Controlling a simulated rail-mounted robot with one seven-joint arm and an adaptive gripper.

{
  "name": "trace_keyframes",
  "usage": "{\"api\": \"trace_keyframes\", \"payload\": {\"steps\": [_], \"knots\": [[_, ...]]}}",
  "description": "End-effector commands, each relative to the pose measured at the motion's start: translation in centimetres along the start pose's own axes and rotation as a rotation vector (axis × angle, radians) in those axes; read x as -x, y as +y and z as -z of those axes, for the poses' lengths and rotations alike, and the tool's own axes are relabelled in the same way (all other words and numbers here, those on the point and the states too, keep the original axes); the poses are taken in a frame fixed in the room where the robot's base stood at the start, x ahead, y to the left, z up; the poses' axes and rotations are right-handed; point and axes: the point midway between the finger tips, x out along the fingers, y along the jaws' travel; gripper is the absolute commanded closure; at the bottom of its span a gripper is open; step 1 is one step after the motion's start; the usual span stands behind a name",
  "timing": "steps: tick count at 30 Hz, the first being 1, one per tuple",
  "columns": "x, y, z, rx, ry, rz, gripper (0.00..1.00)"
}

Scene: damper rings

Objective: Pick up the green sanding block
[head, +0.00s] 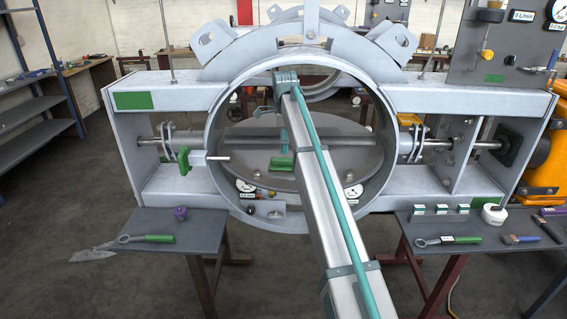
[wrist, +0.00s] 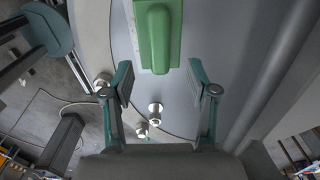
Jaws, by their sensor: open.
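The green sanding block (wrist: 158,38) is a green plate with a raised, rounded grip. It lies on a flat grey surface at the top middle of the wrist view, its top end cut off by the frame. In the head view a green block (head: 281,163) lies on the grey disc (head: 325,175) inside the large ring, partly beside my arm. My gripper (wrist: 161,82) is open and empty. Its two fingers stand left and right of the block's line, with the block beyond the fingertips. My arm hides part of the disc in the head view.
The large grey ring (head: 214,120) surrounds the disc. Bolt-like metal pegs (wrist: 155,108) stand on the surface between and below the fingers. A left table (head: 150,222) holds a green-handled wrench and a purple piece; a right table (head: 485,220) holds several tools.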

Motion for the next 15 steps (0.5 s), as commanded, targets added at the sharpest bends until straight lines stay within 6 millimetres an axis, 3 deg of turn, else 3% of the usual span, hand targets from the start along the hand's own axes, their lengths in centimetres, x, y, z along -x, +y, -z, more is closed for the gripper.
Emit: {"api": "trace_keyframes", "payload": {"steps": [5, 15], "knots": [[-0.9, 0.1, -0.2, 0.001, 0.000, -0.002, 0.42], [-5.0, 0.2, -0.5, 0.001, 0.000, -0.001, 0.42]]}}
